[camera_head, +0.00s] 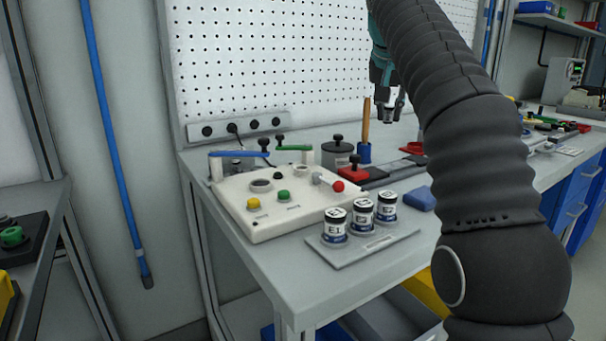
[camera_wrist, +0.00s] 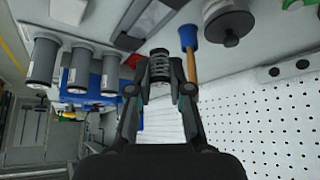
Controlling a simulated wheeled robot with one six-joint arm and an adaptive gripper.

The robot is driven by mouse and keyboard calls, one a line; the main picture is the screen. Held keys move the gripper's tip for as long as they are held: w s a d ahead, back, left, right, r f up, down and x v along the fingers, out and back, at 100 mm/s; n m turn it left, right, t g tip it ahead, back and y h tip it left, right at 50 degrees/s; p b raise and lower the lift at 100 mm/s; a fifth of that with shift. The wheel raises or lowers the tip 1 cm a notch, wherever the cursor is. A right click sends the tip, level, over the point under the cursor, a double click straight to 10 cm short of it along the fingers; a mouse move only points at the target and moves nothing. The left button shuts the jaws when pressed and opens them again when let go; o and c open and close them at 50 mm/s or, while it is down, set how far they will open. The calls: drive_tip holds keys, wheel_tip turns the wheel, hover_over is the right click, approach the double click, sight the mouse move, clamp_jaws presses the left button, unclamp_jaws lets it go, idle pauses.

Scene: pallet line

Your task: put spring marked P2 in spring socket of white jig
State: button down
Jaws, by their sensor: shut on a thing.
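A dark coil spring (camera_wrist: 160,70) sits between the fingertips of my gripper (camera_wrist: 160,82) in the wrist view, and the fingers are shut on it. No P2 mark can be read on it. In the head view my gripper (camera_head: 388,112) hangs above the back of the bench, behind and to the right of the jig, well apart from it. The white jig (camera_head: 250,222) stands at the bench's left, with round openings in its top, yellow and green buttons, a red-knobbed lever and blue and green handles. I cannot tell which opening is the spring socket.
Several labelled cylinders, one marked E1 (camera_head: 335,228), stand on a grey plate (camera_head: 352,257) in front of the jig. Behind are a dark lidded pot (camera_head: 337,155), a red block (camera_head: 362,174) and a wooden-handled tool (camera_head: 366,128). A pegboard (camera_head: 260,60) closes the back.

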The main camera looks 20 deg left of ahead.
drive_tip(key=s+a+f, duration=0.1)
drive_tip(key=a+f, duration=0.1)
drive_tip(key=a, duration=0.3)
drive_tip(key=s+a+f+n, duration=0.1)
drive_tip(key=s+a, duration=0.1)
drive_tip(key=a, duration=0.4)
drive_tip(key=s+a+f+n+y, duration=0.1)
drive_tip(key=s+a+f, duration=0.1)
drive_tip(key=a, duration=0.3)
drive_tip(key=shift+s+a+f, duration=0.1)
drive_tip(key=shift+a+f, duration=0.25)
drive_tip(key=shift+f+b, duration=1.15)
drive_tip(key=shift+f, duration=0.85)
drive_tip(key=shift+f, duration=0.35)
